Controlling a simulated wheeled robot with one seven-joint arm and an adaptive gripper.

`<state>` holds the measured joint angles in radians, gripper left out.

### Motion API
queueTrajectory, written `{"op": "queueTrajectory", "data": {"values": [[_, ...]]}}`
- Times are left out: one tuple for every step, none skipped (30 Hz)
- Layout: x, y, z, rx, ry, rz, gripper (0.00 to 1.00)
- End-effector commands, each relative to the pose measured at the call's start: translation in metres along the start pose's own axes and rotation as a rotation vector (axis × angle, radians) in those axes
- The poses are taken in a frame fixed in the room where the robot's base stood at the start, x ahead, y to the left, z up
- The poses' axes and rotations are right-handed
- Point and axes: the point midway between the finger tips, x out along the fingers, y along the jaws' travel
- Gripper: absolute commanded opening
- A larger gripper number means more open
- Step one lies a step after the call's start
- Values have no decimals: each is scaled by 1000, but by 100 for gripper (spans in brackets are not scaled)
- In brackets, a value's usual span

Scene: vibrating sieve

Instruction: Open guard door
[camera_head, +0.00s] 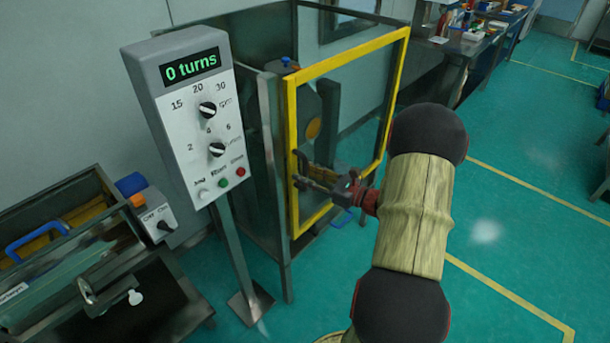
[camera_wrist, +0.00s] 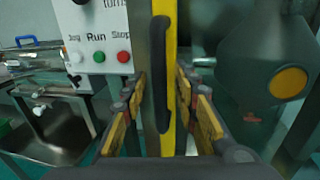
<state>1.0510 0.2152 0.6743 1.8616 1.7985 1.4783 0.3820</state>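The guard door (camera_head: 347,62) is a yellow frame on the front of the sieve cabinet in the head view. Its left edge lies close beside the cabinet's grey post, and I cannot tell if there is a small gap. In the wrist view the yellow door edge (camera_wrist: 171,40) stands upright with a long black handle (camera_wrist: 163,75) on it. My gripper (camera_head: 304,170) is at the lower left of the door. In the wrist view its fingers (camera_wrist: 160,105) are apart, one on each side of the handle and door edge. I see no clear grip on the handle.
A grey control box (camera_head: 190,110) reading "0 turns" stands on a post just left of the door. A round part with a yellow disc (camera_wrist: 287,83) is inside the cabinet. A low bench machine (camera_head: 85,255) is at the left.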

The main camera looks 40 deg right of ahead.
Motion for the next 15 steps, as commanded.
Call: {"op": "queueTrajectory", "data": {"values": [[0,0,0,0,0,0,30],[0,0,0,0,0,0,30],[0,0,0,0,0,0,29],[0,0,0,0,0,0,28],[0,0,0,0,0,0,26],[0,0,0,0,0,0,24],[0,0,0,0,0,0,22],[0,0,0,0,0,0,20],[0,0,0,0,0,0,18],[0,0,0,0,0,0,16],[0,0,0,0,0,0,14],[0,0,0,0,0,0,12],[0,0,0,0,0,0,10],[0,0,0,0,0,0,9],[0,0,0,0,0,0,6]]}}
